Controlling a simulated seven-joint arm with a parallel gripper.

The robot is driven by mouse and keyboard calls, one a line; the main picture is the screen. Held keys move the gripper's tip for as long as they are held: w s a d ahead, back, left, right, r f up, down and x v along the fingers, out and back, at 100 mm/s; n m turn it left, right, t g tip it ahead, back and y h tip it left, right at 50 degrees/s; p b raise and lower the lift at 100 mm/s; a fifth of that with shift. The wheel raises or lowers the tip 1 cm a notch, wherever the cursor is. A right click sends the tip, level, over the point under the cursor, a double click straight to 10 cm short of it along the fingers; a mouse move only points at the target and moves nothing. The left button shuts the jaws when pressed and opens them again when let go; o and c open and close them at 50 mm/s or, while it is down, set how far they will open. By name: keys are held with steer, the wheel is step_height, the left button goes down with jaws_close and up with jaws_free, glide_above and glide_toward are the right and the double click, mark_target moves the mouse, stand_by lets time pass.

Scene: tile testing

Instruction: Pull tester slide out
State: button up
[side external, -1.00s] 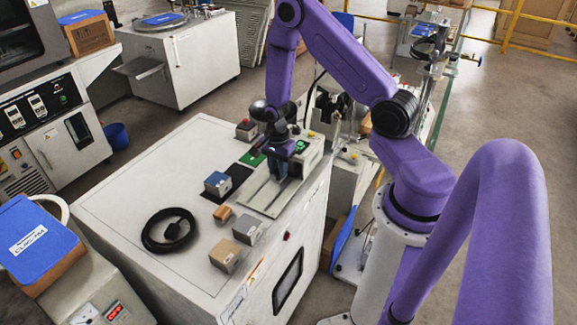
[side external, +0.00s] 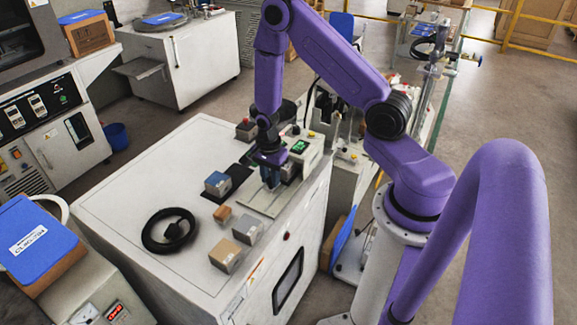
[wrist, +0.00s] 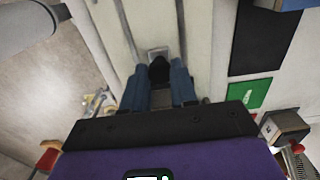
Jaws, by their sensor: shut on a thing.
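The tile tester stands at the right side of the white bench top, with a lit green display on its body (side external: 301,146) and a pale base plate (side external: 252,203) in front. My gripper (side external: 270,183) is low over this plate, pointing down, in front of the tester body. In the wrist view its two blue fingers (wrist: 159,80) are closed around a dark knob (wrist: 158,68) on the slide (wrist: 157,52), which lies along a pale track. The fingers and arm hide most of the slide in the side view.
A blue-topped block (side external: 217,184) sits on a black mat (side external: 233,180) left of the plate. A small wooden block (side external: 222,215), a grey block (side external: 248,230), a tan block (side external: 225,255) and a coiled black cable (side external: 169,231) lie nearer. The bench top's left part is clear.

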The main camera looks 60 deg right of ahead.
steer(key=shift+a, duration=0.3)
steer(key=shift+a, duration=3)
steer(key=o, duration=0.8)
steer(key=shift+o, duration=0.3)
steer(key=shift+r, duration=0.1)
steer(key=shift+r, duration=2.95)
